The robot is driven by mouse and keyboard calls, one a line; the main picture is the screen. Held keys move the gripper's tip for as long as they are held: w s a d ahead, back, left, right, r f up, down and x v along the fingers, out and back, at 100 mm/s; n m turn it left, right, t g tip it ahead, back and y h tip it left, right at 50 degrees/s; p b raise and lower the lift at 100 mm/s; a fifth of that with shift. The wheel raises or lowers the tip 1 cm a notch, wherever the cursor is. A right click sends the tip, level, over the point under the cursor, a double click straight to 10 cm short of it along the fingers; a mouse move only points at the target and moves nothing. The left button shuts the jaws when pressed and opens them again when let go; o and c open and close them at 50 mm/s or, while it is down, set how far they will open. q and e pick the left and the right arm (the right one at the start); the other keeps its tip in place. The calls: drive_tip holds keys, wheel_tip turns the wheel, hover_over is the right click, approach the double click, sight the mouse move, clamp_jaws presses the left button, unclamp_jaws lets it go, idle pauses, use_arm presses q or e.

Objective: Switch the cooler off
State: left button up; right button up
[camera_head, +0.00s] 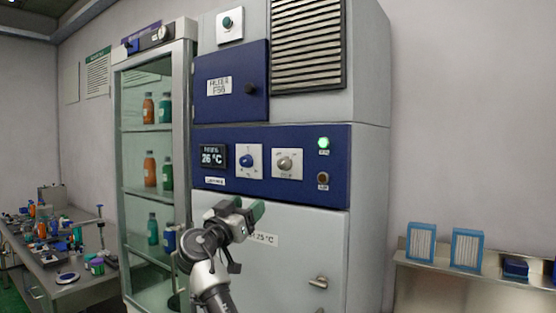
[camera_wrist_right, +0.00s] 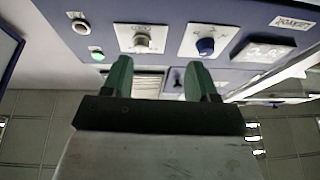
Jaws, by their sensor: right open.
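A tall grey cabinet (camera_head: 370,185) with a blue control panel (camera_head: 305,190) stands in the middle of the head view. The panel has a lit display (camera_head: 213,156) reading about 26 °C, a blue knob (camera_head: 246,161), a grey knob (camera_head: 286,163), a lit green lamp (camera_head: 323,143) and a dark button (camera_head: 323,178). My right gripper (camera_head: 248,211) is open and empty, below the panel. In the wrist view, turned upside down, the grey knob (camera_wrist_right: 142,40) and blue knob (camera_wrist_right: 206,46) lie beyond the open fingers (camera_wrist_right: 158,80), apart from them. My left gripper is out of view.
A glass-fronted cabinet (camera_head: 186,75) with several bottles stands left of the grey cabinet. A cluttered table (camera_head: 80,290) is at far left. A metal bench (camera_head: 440,270) with blue-framed filters (camera_head: 467,249) is at right. A door handle (camera_head: 318,282) sticks out low on the grey cabinet.

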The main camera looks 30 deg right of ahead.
sight(281, 164)
drive_tip(key=d+r+p, duration=0.2)
drive_tip(key=d+r+m+g+p, duration=0.1)
drive_tip(key=d+r, duration=0.2)
drive_tip(key=d+r+m+h+p, duration=0.1)
drive_tip(key=d+r+p, duration=0.1)
drive_tip(key=d+r, duration=0.1)
drive_tip(key=shift+w+d+r+g+p, duration=0.25)
drive_tip(key=shift+w+g+p, duration=0.05)
drive_tip(key=shift+w+d, duration=0.35)
drive_tip(key=shift+d, duration=0.25)
drive_tip(key=shift+c, duration=0.2)
drive_tip(key=c, duration=0.9)
